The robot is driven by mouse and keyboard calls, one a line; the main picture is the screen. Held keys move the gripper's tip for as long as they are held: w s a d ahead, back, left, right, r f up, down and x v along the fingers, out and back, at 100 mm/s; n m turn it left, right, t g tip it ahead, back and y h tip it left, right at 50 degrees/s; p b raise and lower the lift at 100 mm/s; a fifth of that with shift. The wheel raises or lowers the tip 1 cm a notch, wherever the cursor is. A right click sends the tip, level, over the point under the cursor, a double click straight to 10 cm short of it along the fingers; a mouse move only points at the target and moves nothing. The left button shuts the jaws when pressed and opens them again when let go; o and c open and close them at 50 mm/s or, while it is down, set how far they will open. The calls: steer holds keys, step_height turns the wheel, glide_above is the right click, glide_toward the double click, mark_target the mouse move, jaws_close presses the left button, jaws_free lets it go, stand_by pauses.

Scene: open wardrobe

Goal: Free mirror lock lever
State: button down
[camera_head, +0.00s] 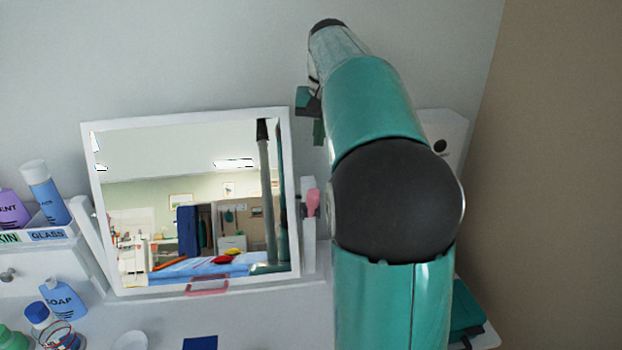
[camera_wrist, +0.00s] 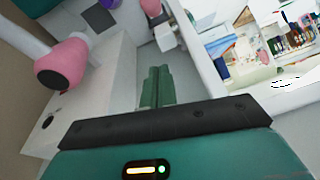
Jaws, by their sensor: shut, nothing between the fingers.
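The mirror (camera_head: 285,130) stands tilted in a white frame, and its edge runs along the right of the wrist view (camera_wrist: 205,70). A pink lever (camera_head: 313,202) sits at the white post beside the mirror's right edge. A small pink piece by a white bracket shows at the top of the wrist view (camera_wrist: 150,7); it looks like the same lever. My gripper (camera_head: 318,132) is above the lever, near the mirror's upper right corner. Its green fingers are together and empty in the wrist view (camera_wrist: 157,88), apart from the pink piece.
A pink handle (camera_head: 207,287) is under the mirror. Bottles, including a blue soap bottle (camera_head: 63,300), crowd the left. My arm hides much of the right.

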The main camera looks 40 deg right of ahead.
glide_above(312, 205)
steer(key=w+d, duration=0.5)
steer(key=x, duration=0.3)
steer(key=s+x, duration=0.1)
steer(key=x, duration=0.5)
steer(key=shift+s+a+f, duration=0.2)
steer(key=shift+s+f, duration=0.15)
steer(key=s+a, duration=0.1)
steer(key=s+a+f, duration=0.1)
steer(key=s, duration=0.1)
steer(key=shift+a+f, duration=0.15)
steer(key=shift+a, duration=0.05)
steer(key=shift+w, duration=0.15)
